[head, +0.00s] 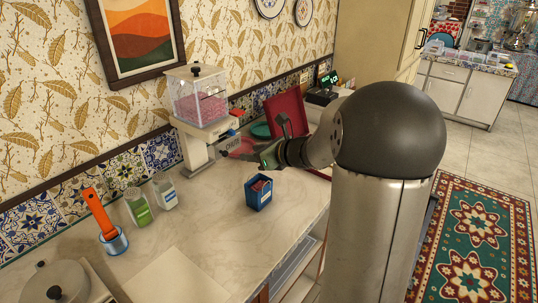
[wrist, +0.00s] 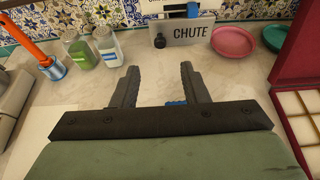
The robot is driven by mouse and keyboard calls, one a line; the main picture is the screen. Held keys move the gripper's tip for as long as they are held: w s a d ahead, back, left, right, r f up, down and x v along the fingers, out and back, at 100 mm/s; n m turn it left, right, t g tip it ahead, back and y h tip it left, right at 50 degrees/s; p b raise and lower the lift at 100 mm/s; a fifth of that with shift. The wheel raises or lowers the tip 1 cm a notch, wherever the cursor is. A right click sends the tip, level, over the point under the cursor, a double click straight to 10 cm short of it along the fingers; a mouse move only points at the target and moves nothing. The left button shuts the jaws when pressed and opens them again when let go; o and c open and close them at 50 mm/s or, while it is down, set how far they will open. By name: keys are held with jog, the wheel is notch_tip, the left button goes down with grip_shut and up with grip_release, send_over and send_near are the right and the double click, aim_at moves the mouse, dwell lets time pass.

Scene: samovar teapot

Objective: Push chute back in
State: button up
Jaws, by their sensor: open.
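The dispenser (head: 199,103) stands against the tiled wall, with a clear hopper of pink pieces on a pale stand. Its chute (head: 229,142) is a grey part low on the front, lettered CHUTE. In the wrist view the chute (wrist: 194,32) is ahead of my fingers, with a dark round knob (wrist: 159,41) at its left end. How far the chute sticks out is hard to tell. My gripper (wrist: 160,72) is open and empty, its two dark fingers pointing toward the chute and apart from it. In the head view my gripper's green body (head: 270,153) is right of the chute.
A blue box (head: 259,198) with red contents stands on the counter in front of my gripper. A pink plate (wrist: 234,42), a teal plate (wrist: 275,38) and an open red box (wrist: 282,92) are at the right. Two shakers and an orange-handled tool (head: 100,215) stand left.

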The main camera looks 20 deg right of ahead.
jog(key=v, duration=0.6)
dwell(0.4)
jog(key=s+a+f+n+g, duration=0.3)
jog(key=s+a+n+g, duration=0.1)
jog(key=s+a+n, duration=0.3)
jog(key=s+a+f+n+g, duration=0.2)
jog(key=s+a+n+g, duration=0.25)
jog(key=a+n, duration=0.3)
jog(key=s+f+n+g+h, duration=0.1)
jog(key=s+f+n+h, duration=0.1)
jog(key=s+n, duration=0.6)
jog(key=s+f+n+g+h, duration=0.2)
jog(key=s+f+n+h, duration=0.1)
jog(key=s+n, duration=0.5)
jog(key=shift+h, duration=0.6)
jog(key=shift+w+f, duration=0.1)
